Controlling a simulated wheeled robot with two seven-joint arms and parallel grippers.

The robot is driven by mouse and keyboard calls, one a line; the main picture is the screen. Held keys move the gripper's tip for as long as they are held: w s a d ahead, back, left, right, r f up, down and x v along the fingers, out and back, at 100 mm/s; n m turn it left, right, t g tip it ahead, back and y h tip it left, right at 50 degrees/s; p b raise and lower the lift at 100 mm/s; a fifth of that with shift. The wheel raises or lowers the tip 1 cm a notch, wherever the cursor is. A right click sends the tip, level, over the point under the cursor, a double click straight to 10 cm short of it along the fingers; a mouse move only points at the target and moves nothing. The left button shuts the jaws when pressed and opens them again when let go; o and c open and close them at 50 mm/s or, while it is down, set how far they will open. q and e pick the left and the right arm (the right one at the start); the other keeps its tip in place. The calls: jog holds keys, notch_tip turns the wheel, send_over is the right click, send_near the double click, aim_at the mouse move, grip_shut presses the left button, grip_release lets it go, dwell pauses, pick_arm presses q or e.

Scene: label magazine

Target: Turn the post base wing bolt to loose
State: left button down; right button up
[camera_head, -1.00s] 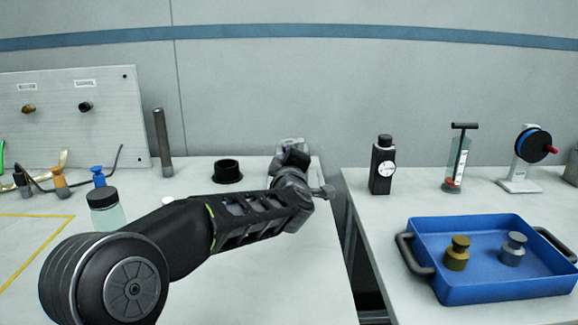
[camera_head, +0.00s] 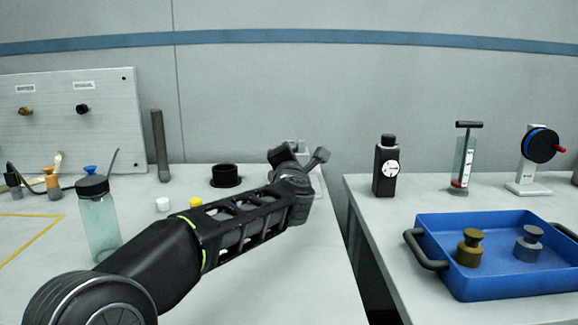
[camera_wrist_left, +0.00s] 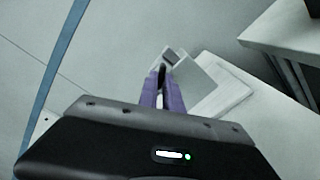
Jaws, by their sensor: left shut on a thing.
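My left arm reaches across the table in the head view, with its wrist (camera_head: 292,190) at the table's far right corner. A pale grey block (camera_head: 297,146), apparently the post base, shows just behind the wrist and is mostly hidden. In the left wrist view my left gripper (camera_wrist_left: 162,92) has its two purple-grey fingers closed around a small dark piece (camera_wrist_left: 162,76), apparently the wing bolt. A grey block (camera_wrist_left: 195,80) and a pale flat plate (camera_wrist_left: 228,98) lie just beyond the fingertips. The bolt's exact angle cannot be told. My right gripper is not in view.
A black ring (camera_head: 225,176), a dark rod (camera_head: 160,146) and a clear bottle (camera_head: 98,232) stand left of the wrist.

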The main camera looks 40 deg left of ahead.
pick_arm(q)
jog(key=shift+w+d+f+n+b, duration=0.15)
jog(key=shift+n+b, duration=1.8)
jog(key=shift+n, duration=1.15)
jog(key=shift+f+n+b, duration=0.1)
jog(key=shift+n+b, duration=1.85)
jog(key=shift+n, duration=1.15)
jog(key=c, duration=1.5)
grip_release()
jog(key=shift+r, duration=0.1)
jog(key=v, duration=0.8)
jog(key=shift+p, duration=0.35)
